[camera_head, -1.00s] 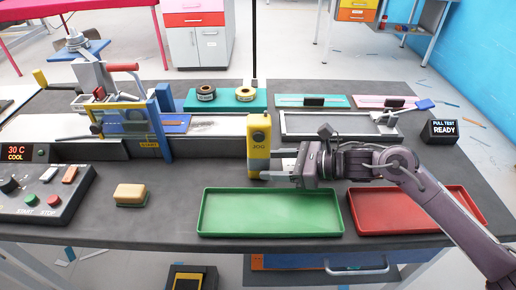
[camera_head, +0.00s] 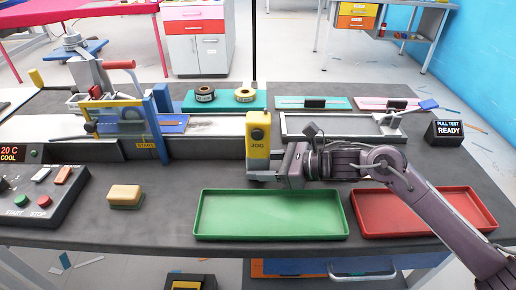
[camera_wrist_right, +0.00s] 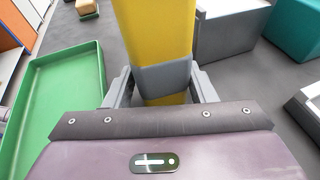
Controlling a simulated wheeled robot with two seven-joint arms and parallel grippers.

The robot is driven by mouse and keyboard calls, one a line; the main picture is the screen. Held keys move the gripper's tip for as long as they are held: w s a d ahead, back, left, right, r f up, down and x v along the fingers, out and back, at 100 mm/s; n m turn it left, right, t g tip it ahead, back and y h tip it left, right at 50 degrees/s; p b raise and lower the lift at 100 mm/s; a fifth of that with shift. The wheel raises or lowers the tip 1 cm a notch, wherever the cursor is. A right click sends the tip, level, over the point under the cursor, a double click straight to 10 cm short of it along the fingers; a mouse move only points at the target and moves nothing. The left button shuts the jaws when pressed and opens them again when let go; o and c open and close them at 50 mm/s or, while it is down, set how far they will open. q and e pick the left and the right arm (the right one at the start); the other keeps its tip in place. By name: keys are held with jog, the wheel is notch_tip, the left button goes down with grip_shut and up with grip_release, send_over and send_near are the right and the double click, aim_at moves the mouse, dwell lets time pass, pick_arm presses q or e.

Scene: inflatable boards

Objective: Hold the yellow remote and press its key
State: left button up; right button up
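The yellow remote (camera_head: 258,128) stands upright near the middle of the table, with a dark round key on its upper front and the word JOG below. My right gripper (camera_head: 264,170) comes from the right at its lower part. In the right wrist view, the two fingers (camera_wrist_right: 163,88) press the grey band of the remote (camera_wrist_right: 155,30) from both sides. The remote's lower end is mostly hidden by the gripper, so I cannot tell whether it touches the table. My left gripper is not in view.
A green tray (camera_head: 270,236) and a red tray (camera_head: 400,232) lie in front. A yellow sponge-like block (camera_head: 125,195) and a control box (camera_head: 40,200) are at left. A machine with a blue frame (camera_head: 161,120) stands behind. A grey frame (camera_head: 340,137) lies behind my arm.

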jog(key=c, duration=0.3)
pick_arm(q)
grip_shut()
pick_arm(e)
jog(key=shift+c, duration=0.2)
jog(key=shift+f, duration=0.1)
dwell(1.1)
